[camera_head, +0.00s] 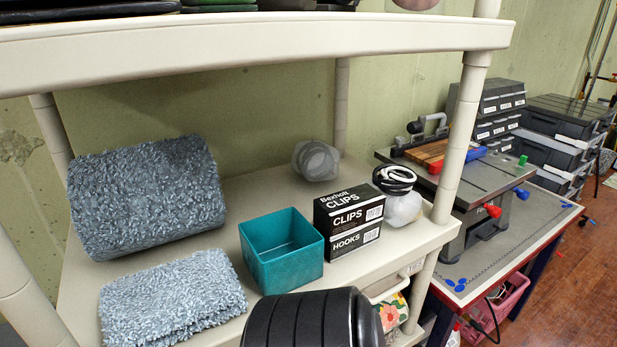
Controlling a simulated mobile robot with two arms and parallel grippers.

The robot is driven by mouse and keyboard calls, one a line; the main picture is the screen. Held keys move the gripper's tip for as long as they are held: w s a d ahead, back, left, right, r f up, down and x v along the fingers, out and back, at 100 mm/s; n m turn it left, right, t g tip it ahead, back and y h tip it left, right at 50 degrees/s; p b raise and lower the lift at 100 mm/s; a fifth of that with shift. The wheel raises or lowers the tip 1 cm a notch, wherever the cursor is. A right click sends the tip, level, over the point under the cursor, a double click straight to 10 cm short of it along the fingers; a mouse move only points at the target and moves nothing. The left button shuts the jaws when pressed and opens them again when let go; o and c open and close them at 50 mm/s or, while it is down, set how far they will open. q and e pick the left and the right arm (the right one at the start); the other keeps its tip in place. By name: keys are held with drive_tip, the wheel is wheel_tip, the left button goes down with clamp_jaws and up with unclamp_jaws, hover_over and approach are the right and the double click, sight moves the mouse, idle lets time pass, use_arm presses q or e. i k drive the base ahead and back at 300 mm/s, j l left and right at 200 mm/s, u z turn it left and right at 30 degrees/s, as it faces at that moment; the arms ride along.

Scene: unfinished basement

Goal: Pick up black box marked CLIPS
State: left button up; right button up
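The black box marked CLIPS (345,211) sits on the middle shelf, with white lettering on its top and front. It rests on a second black box marked HOOKS (345,244). A teal open bin (285,262) stands close on its left. A clear bag with black and white cable (401,198) stands close on its right. Neither of my grippers is in view.
The upper shelf (250,42) overhangs the boxes. A grey rolled shaggy mat (146,195) and a folded one (172,300) lie left. A black ribbed round shape (305,322) blocks part of the front. A shelf post (462,140) rises at right.

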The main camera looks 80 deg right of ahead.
sight(341, 213)
drive_tip(key=k+j+z, duration=0.15)
drive_tip(key=z, duration=2.6)
